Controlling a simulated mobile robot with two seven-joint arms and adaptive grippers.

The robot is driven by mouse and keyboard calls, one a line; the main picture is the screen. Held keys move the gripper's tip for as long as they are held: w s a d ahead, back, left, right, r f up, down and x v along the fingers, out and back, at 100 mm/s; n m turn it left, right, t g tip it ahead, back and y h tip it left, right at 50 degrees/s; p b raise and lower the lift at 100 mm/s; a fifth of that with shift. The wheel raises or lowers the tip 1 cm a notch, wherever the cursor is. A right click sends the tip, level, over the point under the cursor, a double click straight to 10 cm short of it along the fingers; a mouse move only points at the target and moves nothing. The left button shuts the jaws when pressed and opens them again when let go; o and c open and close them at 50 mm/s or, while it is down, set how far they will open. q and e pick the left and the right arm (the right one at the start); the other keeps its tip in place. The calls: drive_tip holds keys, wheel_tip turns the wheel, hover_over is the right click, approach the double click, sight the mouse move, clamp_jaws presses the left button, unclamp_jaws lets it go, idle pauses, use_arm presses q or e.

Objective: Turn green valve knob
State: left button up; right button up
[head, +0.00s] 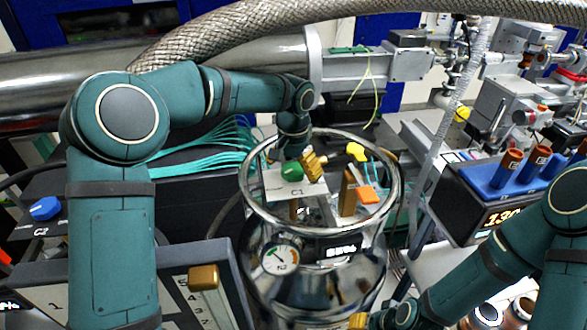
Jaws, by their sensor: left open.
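The green valve knob (291,172) sits on a white panel marked C1 (270,187), inside the ring-shaped rim of a shiny metal vessel. My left gripper (306,168) reaches down over the panel from behind. It is open, with a gold finger close to the right side of the green knob. Its other finger is not clearly seen, and I cannot tell whether anything touches the knob. My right gripper (357,321) is at the bottom edge, away from the knob. Only a gold tip of it shows.
The metal vessel (318,250) carries a gauge (280,260). A yellow knob (356,152) and an orange knob (367,195) stand right of the green one, within the rim. A blue knob (46,208) is far left. A blue rack (503,188) holds tubes at right.

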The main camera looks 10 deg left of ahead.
use_arm(q)
drive_tip(key=c, duration=1.2)
